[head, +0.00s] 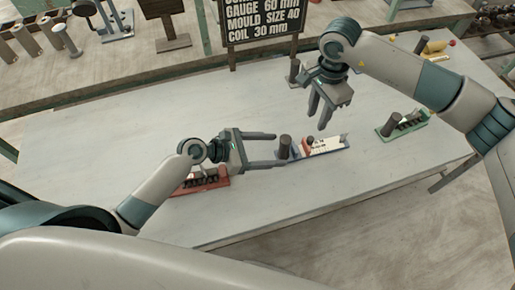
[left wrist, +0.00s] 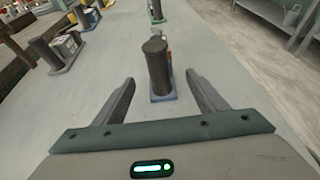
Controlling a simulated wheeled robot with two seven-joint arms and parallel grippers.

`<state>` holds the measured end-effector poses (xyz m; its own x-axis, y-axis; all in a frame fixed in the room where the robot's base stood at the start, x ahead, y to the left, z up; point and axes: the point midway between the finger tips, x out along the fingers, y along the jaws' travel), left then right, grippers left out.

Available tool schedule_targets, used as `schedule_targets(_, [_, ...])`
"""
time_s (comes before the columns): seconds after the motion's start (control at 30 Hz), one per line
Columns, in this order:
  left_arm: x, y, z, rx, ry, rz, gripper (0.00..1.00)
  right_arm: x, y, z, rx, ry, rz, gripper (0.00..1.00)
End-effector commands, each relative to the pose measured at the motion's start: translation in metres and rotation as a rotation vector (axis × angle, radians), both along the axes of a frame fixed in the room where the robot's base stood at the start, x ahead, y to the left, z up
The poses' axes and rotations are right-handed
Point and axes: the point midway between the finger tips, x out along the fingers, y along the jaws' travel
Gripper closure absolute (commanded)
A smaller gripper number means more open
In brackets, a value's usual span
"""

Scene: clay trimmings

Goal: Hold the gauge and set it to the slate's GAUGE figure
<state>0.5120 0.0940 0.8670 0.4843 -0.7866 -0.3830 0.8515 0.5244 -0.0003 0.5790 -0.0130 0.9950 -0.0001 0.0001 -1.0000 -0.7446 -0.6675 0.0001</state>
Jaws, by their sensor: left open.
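The gauge (head: 322,146) lies on the table with a blue base, a white marked face, a small red part and a dark upright post at its left end. My left gripper (head: 276,150) is open and level, its fingertips just left of the post. In the left wrist view the dark post (left wrist: 157,62) stands ahead, between the lines of the two fingers, with nothing gripped. My right gripper (head: 319,118) points down above and behind the gauge, fingers apart and empty. The slate (head: 262,22) reads GAUGE 60 mm, MOULD SIZE 40, COIL 30 mm; its top line is cut off.
A red-based rack (head: 215,183) lies partly hidden behind my left arm. A green-based rack (head: 402,124) with a dark post stands at the right. A yellow item (head: 434,48) lies at the far right. The table (head: 110,125) is clear at the left.

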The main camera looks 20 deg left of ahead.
Motion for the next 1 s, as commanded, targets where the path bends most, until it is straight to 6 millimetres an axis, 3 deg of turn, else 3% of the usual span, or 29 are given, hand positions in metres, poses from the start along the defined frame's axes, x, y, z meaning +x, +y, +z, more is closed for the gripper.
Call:
schedule_targets(0.5, [0.037,-0.06,-0.029,0.0,0.0,0.001,0.34,0.0,0.0,0.0,0.0,0.0,0.0,0.69])
schedule_targets(1.0, [0.043,-0.069,-0.034,0.0,0.0,0.001,0.34,0.0,0.0,0.0,0.0,0.0,0.0,0.69])
